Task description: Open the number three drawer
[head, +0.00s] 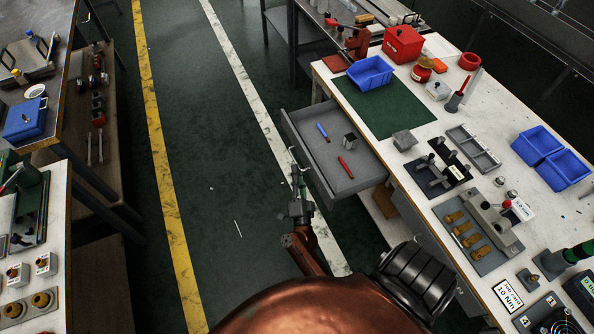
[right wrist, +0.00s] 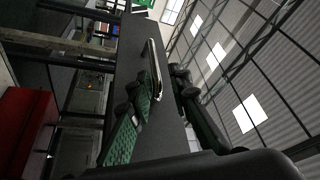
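A grey drawer (head: 334,178) under the right workbench stands pulled out. It holds a blue marker, a red marker and a small grey block. No number on it is readable. My right gripper (head: 298,182) is outside the drawer's front, at its handle. In the right wrist view, the two green-padded fingers of my right gripper (right wrist: 166,98) are spread apart. The shiny bar handle (right wrist: 154,72) on the dark drawer front (right wrist: 134,50) lies between them, close to one finger; contact is unclear. My left gripper is in neither view.
The right workbench top (head: 415,165) carries a blue bin (head: 370,72), a red box (head: 403,44), fixtures and more blue bins. Benches with parts line the left side.

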